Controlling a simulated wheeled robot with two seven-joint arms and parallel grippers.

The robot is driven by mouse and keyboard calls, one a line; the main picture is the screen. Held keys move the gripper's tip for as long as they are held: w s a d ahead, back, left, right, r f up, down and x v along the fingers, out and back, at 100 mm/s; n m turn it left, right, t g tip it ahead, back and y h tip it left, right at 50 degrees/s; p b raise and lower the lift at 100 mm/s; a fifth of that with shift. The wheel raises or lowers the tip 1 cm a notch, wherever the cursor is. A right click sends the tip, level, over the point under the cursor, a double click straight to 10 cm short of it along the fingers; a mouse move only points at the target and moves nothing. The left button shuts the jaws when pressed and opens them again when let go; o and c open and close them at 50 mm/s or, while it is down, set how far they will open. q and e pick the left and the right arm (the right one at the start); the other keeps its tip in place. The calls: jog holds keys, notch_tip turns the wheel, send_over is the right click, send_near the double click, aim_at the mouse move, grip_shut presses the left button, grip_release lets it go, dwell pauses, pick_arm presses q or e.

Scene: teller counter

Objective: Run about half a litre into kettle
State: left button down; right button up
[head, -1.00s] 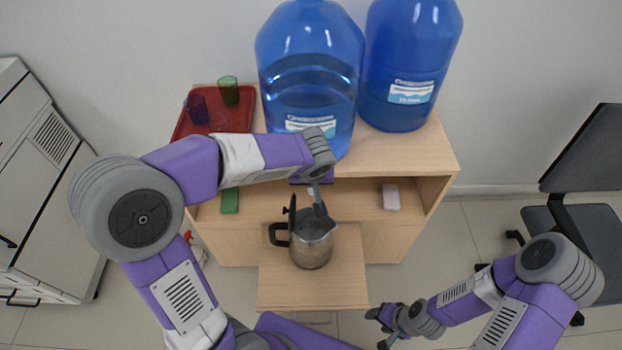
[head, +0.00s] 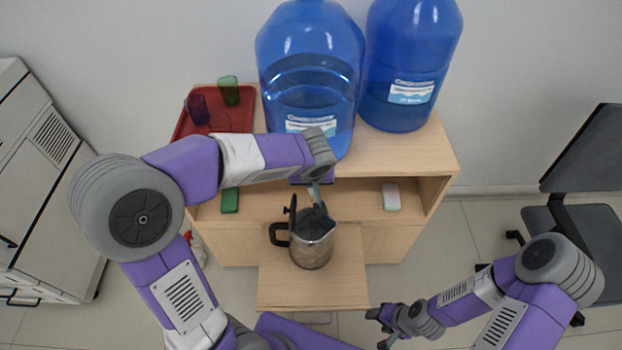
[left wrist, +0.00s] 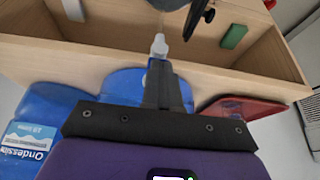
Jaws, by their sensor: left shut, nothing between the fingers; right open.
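The steel kettle (head: 312,252) stands upright on the pull-out shelf (head: 345,290), its black handle to the left and its top open. Part of it shows at the top edge of the left wrist view, along with black kettle parts (left wrist: 196,15). The blue water bottle (head: 310,75) stands on the cabinet top behind it. My left gripper (head: 318,190) is above the kettle, in front of that bottle. In the left wrist view its fingers (left wrist: 160,82) are shut and empty, beside a pale spout (left wrist: 159,46). The water level inside the kettle cannot be made out. My right gripper (head: 378,328) is open, low and right of the shelf.
A second blue bottle (head: 411,65) stands to the right. A red tray (head: 240,118) with a green cup (head: 228,90) and a purple cup (head: 197,108) is at the left. A green block (head: 230,200) and a pale block (head: 391,197) lie in the cabinet's open compartment.

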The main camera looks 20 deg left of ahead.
pick_arm(q)
jog(key=shift+r, duration=0.1)
jog(key=shift+r+p, duration=0.45)
jog(key=shift+r, duration=0.3)
jog(key=r+p, duration=0.1)
jog(key=r, duration=0.1)
jog(key=w+r+p, duration=0.1)
jog(key=r+p, duration=0.1)
jog(key=shift+a+r, duration=0.15)
jog(key=shift+r, duration=0.15)
jog(key=w+a+p+v, duration=0.1)
jog(key=p+v, duration=0.1)
jog(key=v, duration=0.7)
jog(key=shift+w+d+r, duration=0.15)
jog(key=shift+w+r, duration=0.05)
jog(key=shift+r, duration=0.2)
dwell(0.6)
